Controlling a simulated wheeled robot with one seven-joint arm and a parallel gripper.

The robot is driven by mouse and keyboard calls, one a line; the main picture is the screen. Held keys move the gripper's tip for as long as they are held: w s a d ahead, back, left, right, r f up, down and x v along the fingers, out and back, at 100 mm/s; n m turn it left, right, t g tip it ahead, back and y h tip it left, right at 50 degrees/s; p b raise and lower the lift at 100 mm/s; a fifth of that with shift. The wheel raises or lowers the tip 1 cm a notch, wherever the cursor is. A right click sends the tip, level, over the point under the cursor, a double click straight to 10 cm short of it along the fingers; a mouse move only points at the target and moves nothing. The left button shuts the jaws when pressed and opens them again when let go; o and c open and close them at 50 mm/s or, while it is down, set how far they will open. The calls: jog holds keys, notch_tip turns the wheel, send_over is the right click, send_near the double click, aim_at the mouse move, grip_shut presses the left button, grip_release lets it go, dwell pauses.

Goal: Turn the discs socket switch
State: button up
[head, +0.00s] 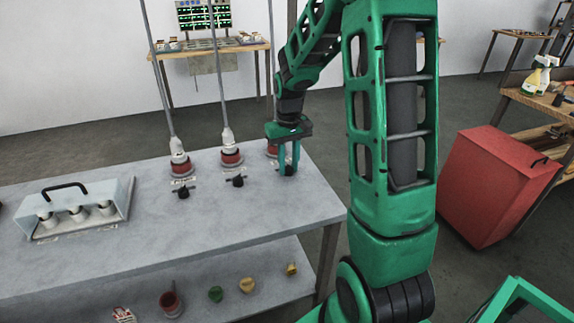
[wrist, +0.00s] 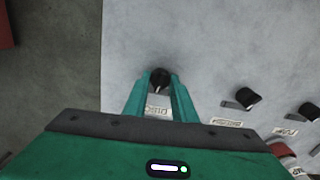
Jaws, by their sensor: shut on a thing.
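The discs switch is a small black knob (wrist: 159,76) on the grey table top. In the wrist view a partly hidden label (wrist: 156,111) beside it seems to read "DISC". My gripper (wrist: 160,88) points down with its green fingers on either side of this knob, shut on it. In the head view my gripper (head: 287,170) is at the rightmost switch of the row, and its fingers hide much of the knob. A red socket (head: 271,149) with a cable stands just behind it, partly covered by my gripper.
Two more black switches (head: 238,181) (head: 183,193) stand to the left, each before a red socket (head: 231,158) (head: 181,166) with a plug and upright cable. A clear-covered box (head: 78,208) sits farther left. A red cabinet (head: 495,185) stands right of the table.

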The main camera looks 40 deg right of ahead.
aim_at(288, 165)
jog(key=m, duration=0.3)
jog(key=shift+m, duration=0.5)
jog(key=o, duration=1)
jog(key=shift+o, duration=0.2)
notch_tip(288, 165, up, 11)
jog(key=shift+f, duration=0.15)
jog(key=s+a+f, duration=0.1)
jog(key=s+a, duration=0.1)
jog(key=s, duration=2.6)
jog(key=shift+s+a, duration=0.25)
jog(key=shift+s, duration=0.15)
